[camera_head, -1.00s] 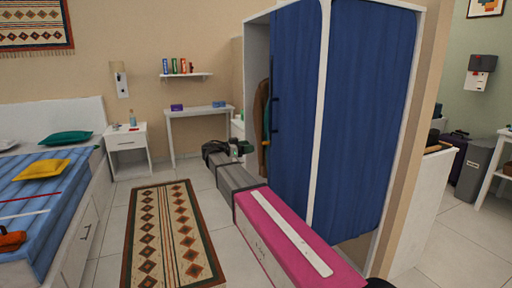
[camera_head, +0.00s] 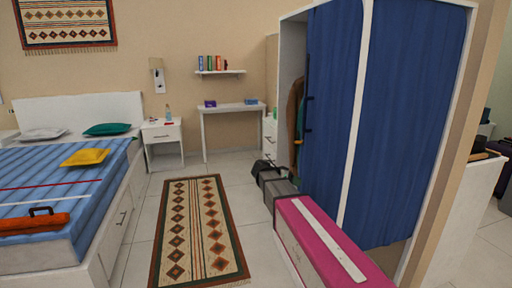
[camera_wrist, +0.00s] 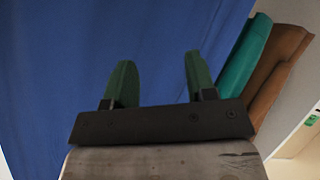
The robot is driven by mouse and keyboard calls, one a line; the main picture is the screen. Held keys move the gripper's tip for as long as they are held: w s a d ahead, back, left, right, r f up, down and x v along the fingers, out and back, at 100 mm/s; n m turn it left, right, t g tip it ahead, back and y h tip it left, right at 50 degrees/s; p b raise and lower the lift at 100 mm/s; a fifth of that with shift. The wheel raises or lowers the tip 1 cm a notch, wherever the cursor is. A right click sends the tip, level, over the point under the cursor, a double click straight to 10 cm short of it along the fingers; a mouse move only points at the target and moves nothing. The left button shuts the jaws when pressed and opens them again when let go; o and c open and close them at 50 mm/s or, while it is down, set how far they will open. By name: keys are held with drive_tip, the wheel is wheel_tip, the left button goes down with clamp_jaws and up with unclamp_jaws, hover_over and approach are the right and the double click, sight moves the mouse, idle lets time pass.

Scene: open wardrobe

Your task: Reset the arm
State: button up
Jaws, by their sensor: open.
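My arm, pink and grey, reaches forward in the head view along the front of the wardrobe. My gripper (camera_wrist: 160,80) is open in the wrist view, with two green fingers apart and nothing between them. In the head view its dark end (camera_head: 268,168) is small and its fingers are hard to make out. A brown garment (camera_head: 295,115) and a teal one hang in the opening; both show in the wrist view, the brown one (camera_wrist: 275,68) beside the teal (camera_wrist: 245,52).
The bed (camera_head: 60,185) with pillows and an orange bag (camera_head: 35,222) stands at the left. A patterned rug (camera_head: 198,232) lies on the floor between bed and wardrobe. A nightstand (camera_head: 162,135) and a small white table (camera_head: 230,108) stand along the back wall. The floor beside the rug is clear.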

drive_tip(key=s+f+n+g+y, duration=0.1)
drive_tip(key=s+f+n+y, duration=0.3)
drive_tip(key=s+f, duration=0.5)
drive_tip(key=s+d+f+n+g+y, duration=0.1)
drive_tip(key=s+f+n+y, duration=0.4)
drive_tip(key=s, duration=0.8)
wheel_tip(320, 180, down, 5)
drive_tip(key=y, duration=0.3)
drive_tip(key=shift+s+f+g, duration=0.15)
drive_tip(key=shift+s+g, duration=0.2)
drive_tip(key=shift+g, duration=0.05)
drive_tip(key=shift+d, duration=0.1)
drive_tip(key=shift+c, duration=0.3)
